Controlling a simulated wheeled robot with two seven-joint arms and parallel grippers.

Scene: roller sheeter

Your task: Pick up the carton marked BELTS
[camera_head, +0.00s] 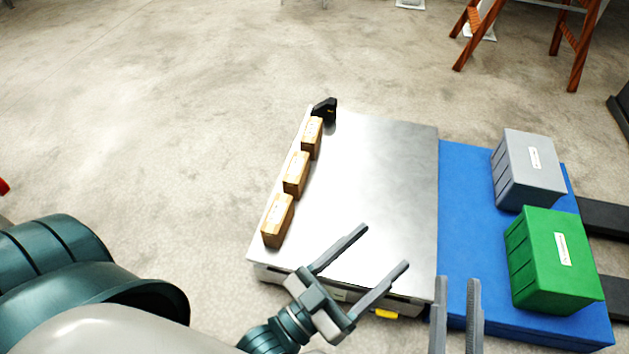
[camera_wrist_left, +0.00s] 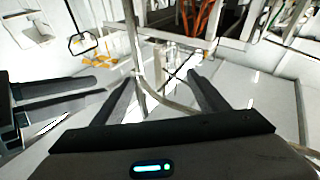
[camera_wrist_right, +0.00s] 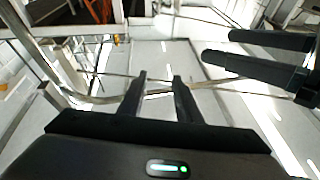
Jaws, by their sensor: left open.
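Three small brown cartons stand in a row along the left edge of a grey metal tabletop (camera_head: 375,170): a near one (camera_head: 277,221), a middle one (camera_head: 296,175) and a far one (camera_head: 312,138). Each has a pale label on top, too small to read, so I cannot tell which is marked BELTS. My left gripper (camera_head: 385,246) is open and empty over the near part of the tabletop, right of the near carton and apart from it. My right gripper (camera_head: 458,280) is open, less widely, and empty, over the near edge of the blue surface. No carton shows in the wrist views.
A black block (camera_head: 324,108) sits at the tabletop's far left corner. On the blue surface (camera_head: 463,215) to the right stand a grey bin (camera_head: 524,172) and a green bin (camera_head: 552,262), both labelled. The tabletop's middle is clear. A wooden trestle (camera_head: 482,30) stands beyond.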

